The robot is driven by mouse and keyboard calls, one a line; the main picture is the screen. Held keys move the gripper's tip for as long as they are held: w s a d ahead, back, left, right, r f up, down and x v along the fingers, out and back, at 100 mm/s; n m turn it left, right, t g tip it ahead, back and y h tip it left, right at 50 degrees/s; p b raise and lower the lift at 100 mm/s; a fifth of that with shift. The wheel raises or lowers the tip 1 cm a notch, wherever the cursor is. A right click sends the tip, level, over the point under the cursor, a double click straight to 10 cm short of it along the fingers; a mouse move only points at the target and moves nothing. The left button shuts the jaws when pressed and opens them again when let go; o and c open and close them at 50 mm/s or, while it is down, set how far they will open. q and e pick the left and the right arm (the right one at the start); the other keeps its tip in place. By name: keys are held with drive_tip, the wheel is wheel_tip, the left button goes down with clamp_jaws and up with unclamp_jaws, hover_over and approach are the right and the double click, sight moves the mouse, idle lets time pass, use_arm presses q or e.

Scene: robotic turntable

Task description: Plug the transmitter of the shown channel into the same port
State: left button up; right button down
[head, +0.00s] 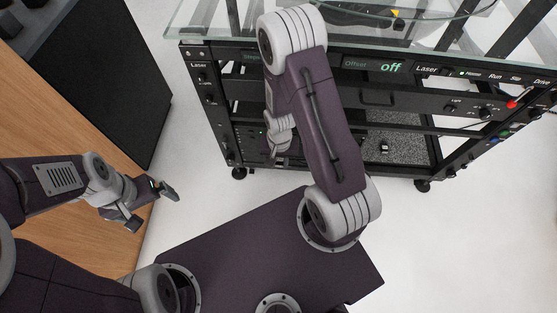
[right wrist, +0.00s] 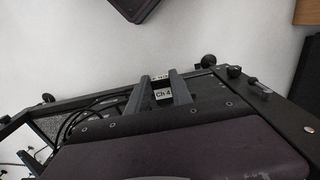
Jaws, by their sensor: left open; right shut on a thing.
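My right gripper (right wrist: 160,78) is shut on a small piece with a white label reading "Ch 4" (right wrist: 163,93), which looks like a transmitter. Another partly hidden white label shows just beyond it. In the head view my right gripper (head: 276,143) is at the rack's front, lower left, partly covered by my own arm; its held piece cannot be made out there. The black rack (head: 222,118) has port rows behind the gripper, mostly hidden. A small black piece with a light top (head: 384,148) lies on the rack's grey speckled shelf. My left gripper (head: 152,207) is open and empty, away from the rack.
A glass top (head: 225,22) covers the rack. A wooden surface (head: 75,125) and a dark cabinet (head: 125,85) stand left. Dark cables (right wrist: 75,118) hang beside the right gripper. Pale floor is clear between.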

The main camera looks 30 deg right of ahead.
drive_tip(key=shift+s, duration=0.1)
drive_tip(key=shift+r+p, duration=0.2)
drive_tip(key=shift+p, duration=0.35)
drive_tip(key=w+d+p, duration=0.1)
drive_tip(key=w+d, duration=0.1)
drive_tip(key=w, duration=0.1)
drive_tip(key=shift+w+f+p, duration=0.2)
drive_tip(key=shift+w+p, duration=0.1)
drive_tip(key=shift+p, duration=0.1)
drive_tip(key=shift+w+d, duration=0.5)
drive_tip(key=shift+w, duration=0.2)
drive_tip(key=shift+p, duration=0.3)
drive_tip(key=shift+r+p, duration=0.1)
drive_tip(key=shift+p, duration=0.25)
drive_tip(key=shift+w+d, duration=0.3)
drive_tip(key=shift+w, duration=0.2)
idle(0.5)
drive_tip(key=shift+w+d, duration=0.15)
drive_tip(key=shift+w, duration=0.1)
